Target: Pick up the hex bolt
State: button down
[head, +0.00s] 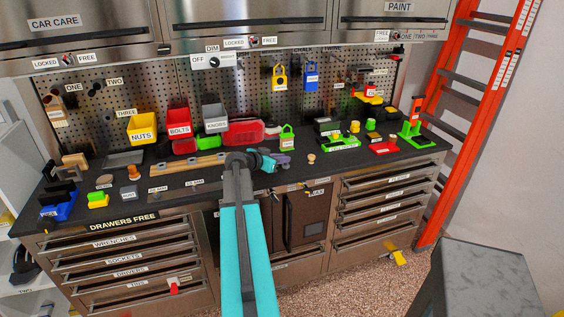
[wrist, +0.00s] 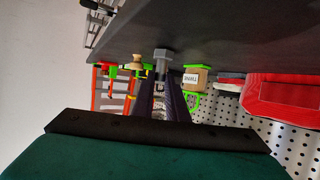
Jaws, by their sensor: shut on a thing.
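The hex bolt (wrist: 162,54) is grey, with its head beyond the fingertips and its shank between them in the wrist view. My gripper (wrist: 162,84) is shut on the shank. The bolt is too small to make out there. I cannot tell whether the bolt touches the worktop.
A small wooden knob (head: 311,158) stands to the right. Red bins (head: 179,122) and a pegboard are behind.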

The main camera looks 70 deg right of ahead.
jog(key=shift+r+b, duration=0.8)
jog(key=shift+r, duration=0.7)
jog(key=s+a+r+b, duration=0.1)
jog(key=s+a+b, duration=0.4)
jog(key=a, duration=0.6)
jog(key=s, duration=0.2)
jog(key=shift+s, duration=0.3)
jog(key=shift+b, duration=0.55)
jog(key=b, duration=0.5)
jog(key=shift+s+a, duration=0.25)
jog(key=shift+a, duration=0.05)
jog(key=a+b, duration=0.1)
jog(key=b, duration=0.3)
jog(key=shift+s+b, duration=0.3)
jog(key=shift+b, duration=0.05)
jog(key=shift+s+a+r+b, duration=0.15)
jog(key=shift+a+r+b, duration=0.15)
jog(key=shift+b, duration=0.65)
